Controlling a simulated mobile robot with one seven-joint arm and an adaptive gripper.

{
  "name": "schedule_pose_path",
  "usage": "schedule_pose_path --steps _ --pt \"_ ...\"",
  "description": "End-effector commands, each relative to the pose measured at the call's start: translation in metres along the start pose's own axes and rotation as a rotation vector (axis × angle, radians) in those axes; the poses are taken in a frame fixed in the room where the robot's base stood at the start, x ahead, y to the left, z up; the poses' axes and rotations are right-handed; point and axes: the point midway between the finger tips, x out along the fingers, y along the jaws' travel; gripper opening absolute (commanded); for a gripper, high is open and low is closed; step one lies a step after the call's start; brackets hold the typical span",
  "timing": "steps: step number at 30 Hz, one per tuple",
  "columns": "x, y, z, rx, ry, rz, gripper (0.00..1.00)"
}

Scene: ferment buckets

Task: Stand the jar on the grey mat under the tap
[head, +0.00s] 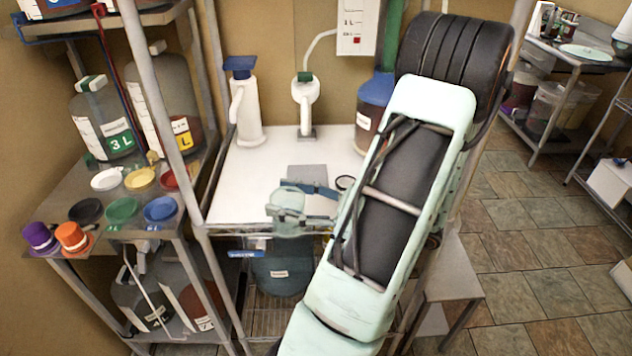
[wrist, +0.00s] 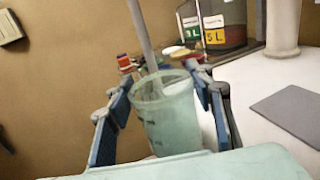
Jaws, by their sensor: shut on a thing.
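The jar (wrist: 165,118) is a translucent, pale greenish open cup. My gripper (wrist: 163,88) is shut on it, with a blue finger on each side. In the head view my gripper (head: 300,203) holds the jar (head: 289,199) near the counter's front edge, on the near side of the grey mat (head: 307,172). The mat lies flat and bare on the white counter and also shows at the right of the wrist view (wrist: 288,116). The tap (head: 305,92), white with a green top, stands behind the mat. The jar is apart from the mat in the wrist view.
A white blue-topped dispenser (head: 245,110) stands left of the tap. A blue-topped container (head: 372,105) stands at the right, partly behind my arm. A shelf post (head: 160,100) rises left of the counter. Coloured lids (head: 123,210) lie on the left shelf.

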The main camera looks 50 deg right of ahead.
Motion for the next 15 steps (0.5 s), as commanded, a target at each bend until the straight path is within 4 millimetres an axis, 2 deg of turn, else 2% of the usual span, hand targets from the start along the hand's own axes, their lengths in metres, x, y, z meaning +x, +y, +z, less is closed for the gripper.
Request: schedule_pose_path --steps 1,6,15 --pt "0.023 0.013 -0.001 0.001 -0.002 0.049 0.13" --pt "0.094 0.053 -0.009 -0.001 0.0 0.2 0.13" --pt "0.208 0.123 -0.023 -0.001 0.004 0.443 0.13"
